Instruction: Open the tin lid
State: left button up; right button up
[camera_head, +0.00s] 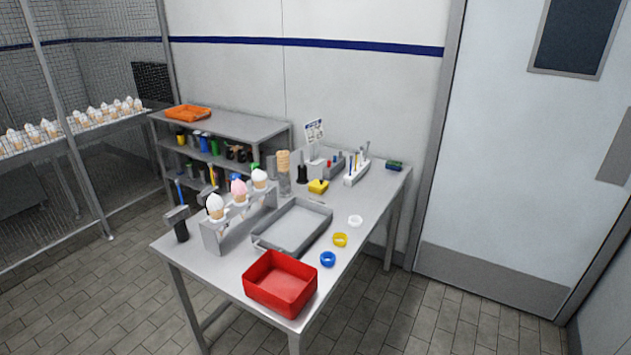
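I see nothing that is clearly a tin with a lid. A shallow grey metal tray (262,243) with a raised rim lies in the middle of the steel table; I cannot tell whether its flat surface is a lid or an inside floor. A clear container (284,184) holding stacked wafer cones (283,160) stands behind it. Neither of my grippers shows in this view.
A red bin (281,284) sits at the table's (231,268) front edge. Blue (328,259), yellow (340,239) and white (355,221) rings lie at the right. A grey rack (212,240) holds ice-cream cones. A dark-handled tool (181,229) stands at the left corner.

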aim_at(318, 184)
jog(key=i+u, duration=0.1)
jog(key=u, duration=0.25)
jog(key=l+u, duration=0.15)
jog(key=u, duration=0.25)
jog(key=i+l+u, duration=0.15)
jog(key=u, duration=0.2)
jog(key=i+l+u, duration=0.2)
jog(key=l, duration=0.15)
jog(key=l+u, duration=0.15)
jog(key=l, duration=0.15)
jog(key=l+u, duration=0.2)
jog(key=l, duration=0.15)
jog(key=i+l+u, duration=0.1)
jog(key=l, duration=0.4)
jog(key=i+l+u, duration=0.15)
jog(key=l, duration=1.45)
jog(key=i+l, duration=0.15)
jog(key=l, duration=0.9)
jog(key=i+l, duration=0.55)
jog(key=l+u, duration=0.05)
jog(key=l, duration=0.05)
